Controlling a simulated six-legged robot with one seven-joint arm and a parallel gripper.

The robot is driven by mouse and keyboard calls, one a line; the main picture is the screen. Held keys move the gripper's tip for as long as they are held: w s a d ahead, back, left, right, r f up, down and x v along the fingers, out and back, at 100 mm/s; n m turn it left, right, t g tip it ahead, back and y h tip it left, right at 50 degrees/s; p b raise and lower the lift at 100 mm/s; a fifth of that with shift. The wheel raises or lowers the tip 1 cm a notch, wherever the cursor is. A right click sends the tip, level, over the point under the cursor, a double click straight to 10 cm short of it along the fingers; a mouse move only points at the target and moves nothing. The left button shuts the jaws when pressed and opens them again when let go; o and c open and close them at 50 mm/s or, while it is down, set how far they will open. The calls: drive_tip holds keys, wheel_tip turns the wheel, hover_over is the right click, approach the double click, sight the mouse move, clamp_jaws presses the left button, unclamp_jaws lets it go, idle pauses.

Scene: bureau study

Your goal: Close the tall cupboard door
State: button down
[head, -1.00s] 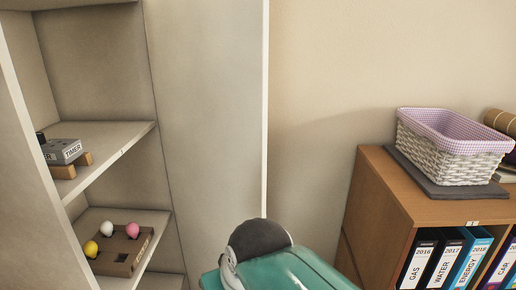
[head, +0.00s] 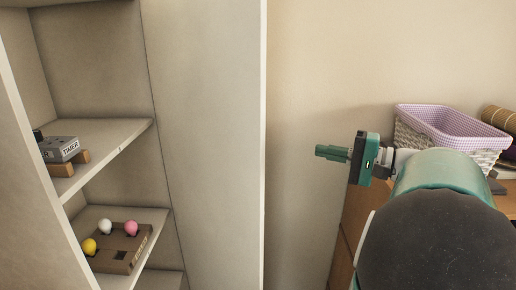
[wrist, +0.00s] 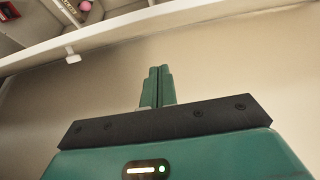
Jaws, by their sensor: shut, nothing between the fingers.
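The tall cupboard door (head: 208,150) stands open in the head view, a pale panel to the right of the shelves, with its white edge (head: 263,150) toward me. In the wrist view the door's edge (wrist: 150,22) runs slanting across the top, with a small white knob (wrist: 71,53) on its near side. The knob does not show in the head view. My gripper (head: 322,152) is to the right of the door, fingers pointing left, apart from it. In the wrist view its fingers (wrist: 159,73) are together and empty.
The cupboard's shelves hold a grey timer box (head: 62,149) and a brown tray (head: 120,255) with coloured balls. To the right, a white wicker basket (head: 412,137) with checked lining stands on a wooden bureau (head: 347,235), partly behind my arm. Bare wall lies behind my gripper.

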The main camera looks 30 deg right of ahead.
drive_tip(key=w+a, duration=0.7)
drive_tip(key=a, duration=0.1)
drive_tip(key=shift+w+a, duration=0.2)
drive_tip(key=shift+r, duration=0.1)
drive_tip(key=shift+a, duration=0.2)
